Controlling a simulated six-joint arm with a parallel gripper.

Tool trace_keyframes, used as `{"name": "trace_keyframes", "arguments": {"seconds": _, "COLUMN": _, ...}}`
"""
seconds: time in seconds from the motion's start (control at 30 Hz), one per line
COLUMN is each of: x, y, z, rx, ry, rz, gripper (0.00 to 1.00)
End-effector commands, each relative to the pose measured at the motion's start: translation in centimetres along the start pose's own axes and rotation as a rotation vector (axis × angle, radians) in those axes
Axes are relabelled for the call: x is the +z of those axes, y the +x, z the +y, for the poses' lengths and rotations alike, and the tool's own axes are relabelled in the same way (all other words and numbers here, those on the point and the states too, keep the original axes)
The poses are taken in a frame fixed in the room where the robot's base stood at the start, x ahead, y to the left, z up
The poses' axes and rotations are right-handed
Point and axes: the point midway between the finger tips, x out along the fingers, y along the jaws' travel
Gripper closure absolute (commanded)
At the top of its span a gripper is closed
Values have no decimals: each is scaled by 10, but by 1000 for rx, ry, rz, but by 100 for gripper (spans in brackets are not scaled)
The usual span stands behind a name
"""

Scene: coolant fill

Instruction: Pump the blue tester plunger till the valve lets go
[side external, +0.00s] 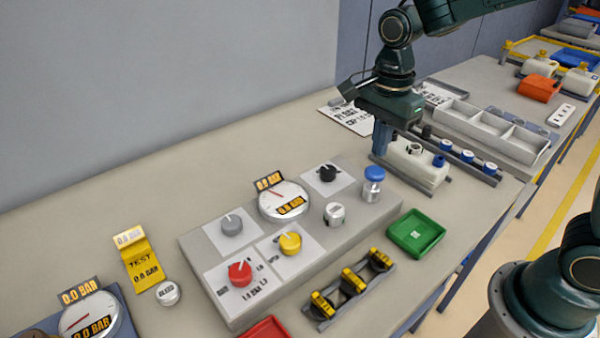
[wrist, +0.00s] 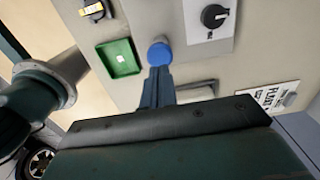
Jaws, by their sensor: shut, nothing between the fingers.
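My gripper (side external: 379,151) is shut and empty, pointing down. In the side view its fingertips are close to the cap with a small gap in the picture. In the wrist view the shut fingers (wrist: 158,70) reach up to the cap's lower edge; I cannot tell whether they touch. The panel gauge (side external: 284,201) reads 0.0 bar. A silver cap (side external: 334,214) is left of the plunger.
Red (side external: 240,273), yellow (side external: 290,243), grey (side external: 231,224) and black (side external: 327,173) knobs stand on the panel. A green tray (side external: 416,233) and a rack with yellow-topped clips (side external: 351,281) lie in front.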

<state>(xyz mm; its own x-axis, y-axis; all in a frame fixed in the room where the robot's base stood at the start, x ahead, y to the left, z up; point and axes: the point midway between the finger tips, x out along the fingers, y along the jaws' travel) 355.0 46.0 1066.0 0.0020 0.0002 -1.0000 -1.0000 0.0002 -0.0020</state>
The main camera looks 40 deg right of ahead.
Motion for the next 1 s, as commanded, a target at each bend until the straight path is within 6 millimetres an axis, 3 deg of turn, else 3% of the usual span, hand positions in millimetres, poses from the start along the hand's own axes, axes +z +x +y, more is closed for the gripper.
{"name": "trace_keyframes", "arguments": {"seconds": 0.2, "x": 0, "y": -39, "z": -1, "rx": -6, "ry": 0, "rz": -1, "gripper": 100}}
{"name": "trace_keyframes", "arguments": {"seconds": 0.4, "x": 0, "y": -65, "z": -1, "rx": -5, "ry": 0, "rz": -1, "gripper": 100}}
{"name": "trace_keyframes", "arguments": {"seconds": 0.6, "x": 0, "y": -76, "z": -1, "rx": -3, "ry": 0, "rz": -1, "gripper": 100}}
{"name": "trace_keyframes", "arguments": {"seconds": 1.0, "x": 0, "y": -77, "z": 0, "rx": -2, "ry": 0, "rz": 0, "gripper": 100}}
